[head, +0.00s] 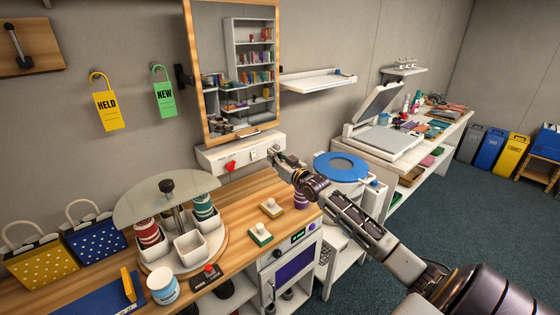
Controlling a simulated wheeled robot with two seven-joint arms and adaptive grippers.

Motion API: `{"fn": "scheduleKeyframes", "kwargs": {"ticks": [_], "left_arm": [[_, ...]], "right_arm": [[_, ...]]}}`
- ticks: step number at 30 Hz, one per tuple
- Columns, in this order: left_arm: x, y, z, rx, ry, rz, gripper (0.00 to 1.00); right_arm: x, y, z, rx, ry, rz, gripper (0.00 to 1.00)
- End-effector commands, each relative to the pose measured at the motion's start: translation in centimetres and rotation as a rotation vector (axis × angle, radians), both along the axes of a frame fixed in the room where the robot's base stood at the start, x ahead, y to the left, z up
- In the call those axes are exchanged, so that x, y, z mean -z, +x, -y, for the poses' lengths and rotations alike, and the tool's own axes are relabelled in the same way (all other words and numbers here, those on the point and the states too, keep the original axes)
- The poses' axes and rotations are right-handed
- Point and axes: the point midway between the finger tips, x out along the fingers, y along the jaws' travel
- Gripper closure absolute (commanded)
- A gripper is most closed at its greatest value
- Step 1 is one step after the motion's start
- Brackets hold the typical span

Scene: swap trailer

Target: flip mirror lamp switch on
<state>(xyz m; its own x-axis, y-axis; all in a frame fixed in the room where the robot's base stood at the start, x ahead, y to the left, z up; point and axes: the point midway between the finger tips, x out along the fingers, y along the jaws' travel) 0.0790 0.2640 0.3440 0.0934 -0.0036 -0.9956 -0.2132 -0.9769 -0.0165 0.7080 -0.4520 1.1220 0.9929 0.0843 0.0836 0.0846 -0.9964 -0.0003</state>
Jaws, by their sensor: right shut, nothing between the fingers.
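A wood-framed mirror (236,70) hangs on the wall above the wooden counter. A white box (213,158) runs under it, with a red knob (231,166) and a small switch plate (253,154) on its front. The switch's position is too small to tell. My right gripper (274,155) is shut and empty at the right end of the white box, just right of the switch plate. I cannot tell whether it touches the box. My left gripper is not in view.
A round carousel (168,225) with white bins and a clear top stands left on the counter. Two small blocks with white knobs (260,234) lie below my right gripper. A blue-lidded white drum (341,166) stands to the right.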

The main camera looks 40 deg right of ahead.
Motion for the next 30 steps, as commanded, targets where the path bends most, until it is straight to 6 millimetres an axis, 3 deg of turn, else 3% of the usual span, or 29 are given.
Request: {"fn": "scheduleKeyframes", "kwargs": {"ticks": [15, 30], "left_arm": [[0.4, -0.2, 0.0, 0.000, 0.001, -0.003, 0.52], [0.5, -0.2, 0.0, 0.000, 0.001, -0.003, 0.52]], "right_arm": [[-0.5, -3.5, 0.3, 0.000, 0.000, -0.001, 1.00], [-0.7, -4.1, 0.3, 0.000, 0.000, 0.000, 1.00]]}}
